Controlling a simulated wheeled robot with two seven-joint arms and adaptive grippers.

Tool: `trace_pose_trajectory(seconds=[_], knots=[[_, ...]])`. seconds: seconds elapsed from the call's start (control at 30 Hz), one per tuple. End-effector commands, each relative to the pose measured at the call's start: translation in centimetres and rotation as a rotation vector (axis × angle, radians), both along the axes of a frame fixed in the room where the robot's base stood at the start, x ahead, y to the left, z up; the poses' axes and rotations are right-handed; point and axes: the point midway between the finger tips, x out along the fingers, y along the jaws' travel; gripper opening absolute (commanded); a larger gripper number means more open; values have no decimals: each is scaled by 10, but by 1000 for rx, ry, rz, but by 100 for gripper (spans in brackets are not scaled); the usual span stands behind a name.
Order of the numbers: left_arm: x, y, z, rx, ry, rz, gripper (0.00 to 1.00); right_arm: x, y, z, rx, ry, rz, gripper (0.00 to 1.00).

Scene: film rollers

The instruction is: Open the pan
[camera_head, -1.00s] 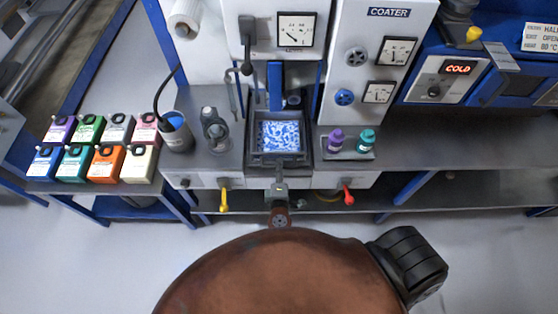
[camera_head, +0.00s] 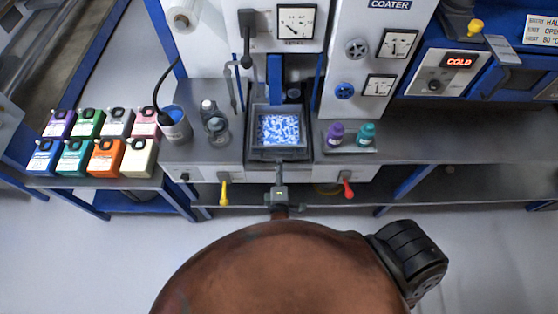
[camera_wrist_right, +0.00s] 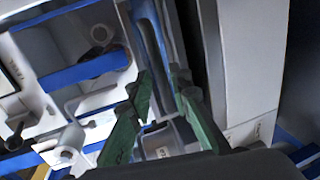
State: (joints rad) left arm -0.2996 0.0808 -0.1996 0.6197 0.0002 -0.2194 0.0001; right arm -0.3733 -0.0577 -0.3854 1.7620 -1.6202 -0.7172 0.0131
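The square dark grey pan (camera_head: 252,151) sits in the bench front below the dial panel, with a blue and white mottled patch (camera_head: 279,129) inside it. My right gripper (camera_head: 279,186) is small in the head view, just in front of the pan at the bench's front edge. In the right wrist view its two green fingers (camera_wrist_right: 165,105) stand apart with a gap between them. A pale grey part (camera_wrist_right: 160,143) shows beyond the gap; I cannot tell whether the fingers touch it. My left gripper is not in view.
A yellow lever (camera_head: 224,192) and a red lever (camera_head: 347,188) flank the gripper. Purple (camera_head: 335,134) and teal (camera_head: 366,134) bottles stand right of the pan. A grey cup (camera_head: 175,127) and several coloured boxes (camera_head: 105,157) lie left. The bench's right side is clear.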

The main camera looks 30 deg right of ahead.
Motion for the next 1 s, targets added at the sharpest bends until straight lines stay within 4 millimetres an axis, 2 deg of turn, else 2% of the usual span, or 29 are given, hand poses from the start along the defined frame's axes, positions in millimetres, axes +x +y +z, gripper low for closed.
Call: trace_pose_trajectory(seconds=[0.03,0.2,0.4,0.6,1.0], knots=[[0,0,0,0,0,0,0,-12,5,2,0,3,-1,19],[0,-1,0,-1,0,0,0,-41,20,9,0,2,-1,19],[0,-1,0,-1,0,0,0,-64,32,14,-1,1,-1,19],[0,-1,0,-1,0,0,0,-69,35,17,-1,-1,-1,19],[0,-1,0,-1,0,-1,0,-69,35,16,0,0,-1,19]])
